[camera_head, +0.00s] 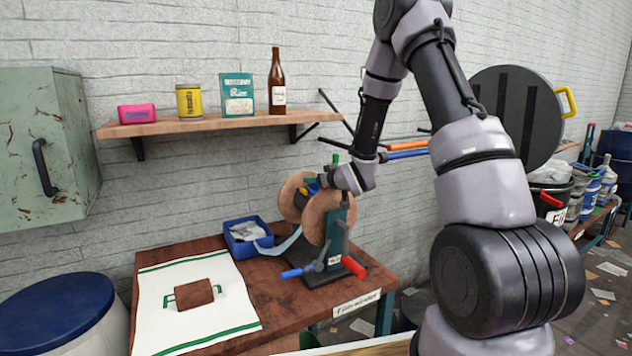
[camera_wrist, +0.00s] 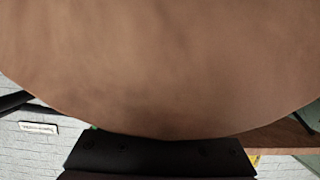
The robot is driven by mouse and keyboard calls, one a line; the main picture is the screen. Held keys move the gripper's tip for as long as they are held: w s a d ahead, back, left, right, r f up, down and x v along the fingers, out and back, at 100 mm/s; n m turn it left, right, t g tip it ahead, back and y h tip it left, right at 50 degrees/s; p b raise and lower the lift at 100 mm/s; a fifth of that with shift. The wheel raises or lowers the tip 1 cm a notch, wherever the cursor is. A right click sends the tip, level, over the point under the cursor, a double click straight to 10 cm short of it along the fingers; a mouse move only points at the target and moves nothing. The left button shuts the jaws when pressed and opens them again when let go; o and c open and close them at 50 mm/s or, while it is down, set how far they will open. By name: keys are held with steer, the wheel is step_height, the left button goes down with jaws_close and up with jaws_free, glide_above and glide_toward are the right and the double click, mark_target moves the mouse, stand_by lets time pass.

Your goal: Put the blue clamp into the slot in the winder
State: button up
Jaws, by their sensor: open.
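The winder (camera_head: 337,232) stands on the table, with a teal upright, a dark base and two brown discs (camera_head: 322,217). One disc (camera_wrist: 160,60) fills most of the wrist view. My gripper (camera_head: 323,181) is open at the top of the discs, close beside the nearer one; its fingertips are mostly hidden. A small blue and yellow part (camera_head: 312,188) shows between the discs by my gripper; I cannot tell whether it is the clamp. A blue handle (camera_head: 298,272) and a red handle (camera_head: 353,267) are low at the winder's front. The slot cannot be made out.
A blue bin (camera_head: 247,237) stands left of the winder. A white, green-striped cloth (camera_head: 219,306) with a brown block (camera_head: 194,294) covers the table's left. A shelf (camera_head: 215,125) holding a bottle, box and tins is on the wall behind.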

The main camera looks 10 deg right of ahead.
steer(key=s+d+r+m+g+h, duration=0.1)
steer(key=s+d+r+m+h, duration=0.1)
steer(key=s+d+r, duration=0.5)
steer(key=s+d+r+m+g+h, duration=0.2)
steer(key=s+r+h, duration=0.1)
steer(key=s+r, duration=0.65)
steer(key=s+a+r+m+g+y, duration=0.1)
steer(key=s+r+m+g, duration=0.1)
steer(key=s, duration=0.9)
steer(key=s+a+r+m+g+y, duration=0.1)
steer(key=s+a+r, duration=0.1)
steer(key=s, duration=1)
steer(key=shift+s+a+r+m+g+y, duration=0.2)
steer(key=shift+r+m+g+y, duration=0.15)
steer(key=shift+r, duration=0.35)
steer(key=shift+w, duration=0.1)
